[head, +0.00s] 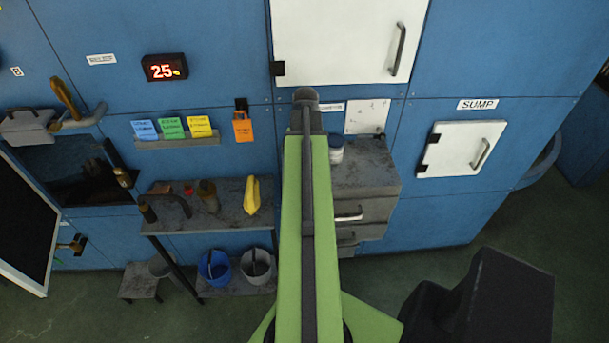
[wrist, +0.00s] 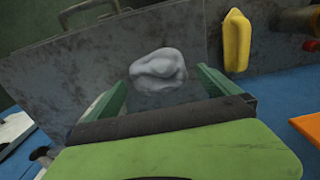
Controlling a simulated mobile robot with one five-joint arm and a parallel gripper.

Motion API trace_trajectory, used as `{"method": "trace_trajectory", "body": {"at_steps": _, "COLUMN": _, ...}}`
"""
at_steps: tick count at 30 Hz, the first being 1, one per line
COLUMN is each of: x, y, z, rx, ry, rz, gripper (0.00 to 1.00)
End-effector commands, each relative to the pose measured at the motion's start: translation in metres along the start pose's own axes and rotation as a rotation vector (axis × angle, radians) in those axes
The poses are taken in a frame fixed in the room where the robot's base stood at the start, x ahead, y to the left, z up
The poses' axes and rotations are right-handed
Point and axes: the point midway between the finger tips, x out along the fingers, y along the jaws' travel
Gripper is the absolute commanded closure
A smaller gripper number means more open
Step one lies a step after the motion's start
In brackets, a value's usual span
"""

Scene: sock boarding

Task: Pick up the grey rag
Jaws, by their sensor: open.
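The grey rag (wrist: 158,65) is a pale, crumpled lump on a dark grey worktop in the wrist view. My gripper (wrist: 162,78) shows there with its two green fingers spread apart. The rag appears between and just beyond the fingertips, with no finger seen touching it. Its near side is darker, and I cannot tell whether that is shadow.
A yellow object (wrist: 236,40) lies right of the rag; the head view shows it on the bench (head: 228,190). A blue bucket (head: 215,268) and a grey bucket (head: 257,265) stand below.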

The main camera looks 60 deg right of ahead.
Motion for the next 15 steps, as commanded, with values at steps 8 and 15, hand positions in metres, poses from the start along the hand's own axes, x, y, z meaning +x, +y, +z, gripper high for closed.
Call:
{"method": "trace_trajectory", "body": {"at_steps": 8, "x": 0.0131, "y": -0.0005, "z": 0.0000, "rx": 0.000, "ry": 0.000, "rz": 0.000, "gripper": 0.00}}
{"method": "trace_trajectory", "body": {"at_steps": 15, "x": 0.0130, "y": -0.0007, "z": 0.0000, "rx": -0.001, "ry": 0.000, "rz": 0.000, "gripper": 0.28}}
